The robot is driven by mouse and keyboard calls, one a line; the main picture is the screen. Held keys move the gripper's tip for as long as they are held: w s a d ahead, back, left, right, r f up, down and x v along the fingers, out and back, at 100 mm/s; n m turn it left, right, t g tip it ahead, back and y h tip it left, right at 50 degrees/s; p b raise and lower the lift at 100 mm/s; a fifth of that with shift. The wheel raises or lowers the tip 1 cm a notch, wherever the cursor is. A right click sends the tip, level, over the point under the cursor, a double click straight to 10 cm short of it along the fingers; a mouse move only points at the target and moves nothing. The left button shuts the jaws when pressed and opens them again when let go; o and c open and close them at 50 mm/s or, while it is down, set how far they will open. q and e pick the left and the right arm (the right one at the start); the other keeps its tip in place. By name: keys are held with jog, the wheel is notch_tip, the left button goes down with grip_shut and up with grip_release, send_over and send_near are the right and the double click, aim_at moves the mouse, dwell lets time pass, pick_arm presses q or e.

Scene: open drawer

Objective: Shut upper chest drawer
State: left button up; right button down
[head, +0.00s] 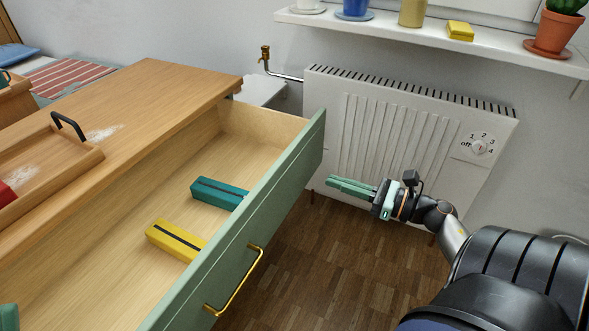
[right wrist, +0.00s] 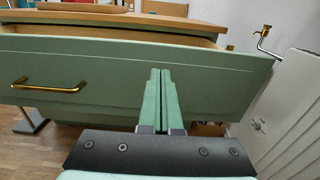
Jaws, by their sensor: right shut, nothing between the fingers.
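The upper drawer (head: 285,190) of the wooden chest (head: 150,95) stands pulled out, with a green front and a brass handle (head: 236,284). Inside lie a teal block (head: 218,192) and a yellow block (head: 174,240). My right gripper (head: 330,185) is shut and empty, just right of the far end of the drawer front in the head view. In the right wrist view its green fingers (right wrist: 160,80) point at the drawer front (right wrist: 100,75), right of the handle (right wrist: 47,86). I cannot tell whether they touch it. My left gripper is not in view.
A white radiator (head: 400,130) stands on the wall behind my right gripper, under a windowsill (head: 430,40) with pots. A wooden tray (head: 45,170) with a black handle lies on the chest top. Bare parquet floor (head: 330,260) lies between the drawer and my right arm.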

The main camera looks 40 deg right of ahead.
aim_at(284, 165)
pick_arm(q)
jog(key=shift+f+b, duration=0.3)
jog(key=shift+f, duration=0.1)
pick_arm(e)
jog(key=x, duration=1)
jog(key=shift+w+a+r, duration=0.1)
jog(key=shift+w, duration=0.05)
